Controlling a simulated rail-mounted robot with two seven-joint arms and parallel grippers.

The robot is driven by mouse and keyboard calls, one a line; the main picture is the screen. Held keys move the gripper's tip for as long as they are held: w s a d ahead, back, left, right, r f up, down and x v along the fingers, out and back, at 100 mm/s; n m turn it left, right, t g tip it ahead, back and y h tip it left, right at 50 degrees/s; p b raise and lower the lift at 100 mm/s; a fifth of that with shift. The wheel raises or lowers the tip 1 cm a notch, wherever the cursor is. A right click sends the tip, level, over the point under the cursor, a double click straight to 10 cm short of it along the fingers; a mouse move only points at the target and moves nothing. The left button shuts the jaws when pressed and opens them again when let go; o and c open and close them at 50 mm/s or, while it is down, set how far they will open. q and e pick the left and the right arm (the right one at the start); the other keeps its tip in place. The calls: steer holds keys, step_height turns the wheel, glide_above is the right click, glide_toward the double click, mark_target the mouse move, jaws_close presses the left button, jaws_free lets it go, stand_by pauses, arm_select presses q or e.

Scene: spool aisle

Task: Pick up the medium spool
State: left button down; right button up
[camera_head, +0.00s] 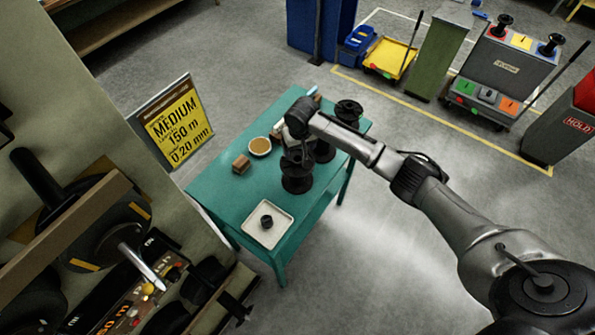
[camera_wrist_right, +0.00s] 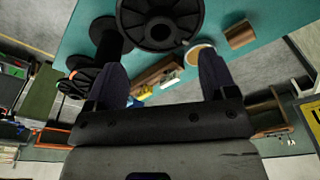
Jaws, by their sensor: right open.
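Three black spools stand upright on a teal table (camera_head: 218,197): a front spool (camera_head: 297,181), a middle one (camera_head: 325,152) and a back one (camera_head: 349,109). Their labels cannot be read, so I cannot tell which is the medium one. My right gripper (camera_head: 299,148) is over the front spool and partly hides it. In the right wrist view the open jaws (camera_wrist_right: 161,68) have nothing between them. A spool's round flange (camera_wrist_right: 160,38) shows just beyond the fingertips, apart from them. Another spool (camera_wrist_right: 108,42) is to its left. My left gripper is not in view.
A sign (camera_head: 176,124) reading "MEDIUM 150 m 0.20 mm" stands left of the table. The table also holds a white tray (camera_head: 284,229) with a small black part, a round bowl (camera_head: 260,146) and a brown block (camera_head: 241,164). A rack with large reels fills the left side.

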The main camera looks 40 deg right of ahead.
mark_target(298, 157)
steer(key=shift+w+d+f+p, duration=0.15)
steer(key=shift+w+f, duration=0.1)
steer(key=shift+f, duration=1.6)
steer(key=shift+w+f+p, duration=0.15)
steer(key=shift+w+f, duration=0.1)
steer(key=shift+f, duration=1.6)
jaws_close()
